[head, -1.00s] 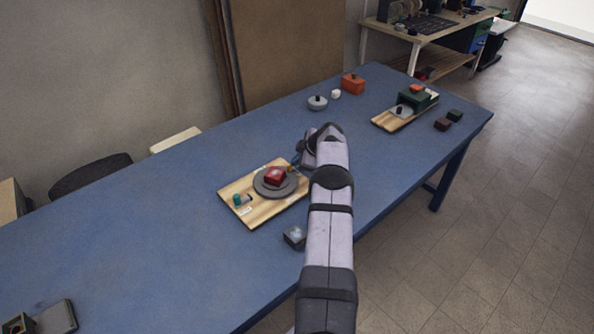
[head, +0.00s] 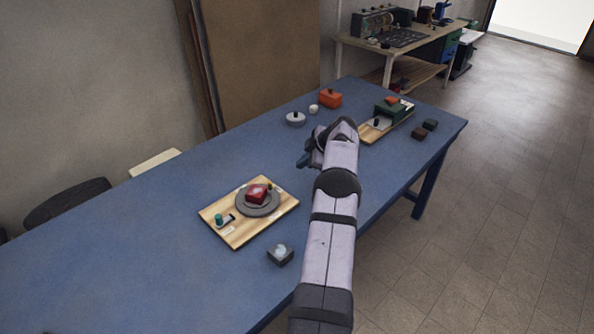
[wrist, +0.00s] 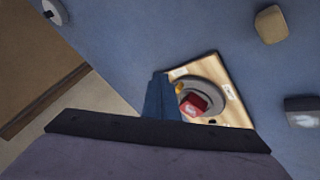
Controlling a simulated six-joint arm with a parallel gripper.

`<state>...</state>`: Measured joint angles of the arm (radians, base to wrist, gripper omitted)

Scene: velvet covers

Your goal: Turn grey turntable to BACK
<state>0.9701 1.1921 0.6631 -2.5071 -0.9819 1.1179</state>
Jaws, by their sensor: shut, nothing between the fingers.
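The grey turntable (head: 273,208) is a round disc on a wooden board, with a red block (head: 257,193) on top. A small yellow knob (head: 269,186) shows at its back right side. A teal knob (head: 218,218) stands by a slot and a pale label at the board's front left. My gripper (head: 303,160) is shut and empty, up and to the right of the board, apart from it. In the wrist view its blue fingers (wrist: 160,97) hide the left part of the board beside the turntable (wrist: 212,87). Any BACK marking is too small to read.
A dark box with a pale top (head: 280,254) sits in front of the board. A grey lidded pot (head: 295,119), a white piece (head: 313,109) and an orange box (head: 330,98) stand behind my gripper. Another board (head: 370,132) with a green box lies right, near two dark blocks.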

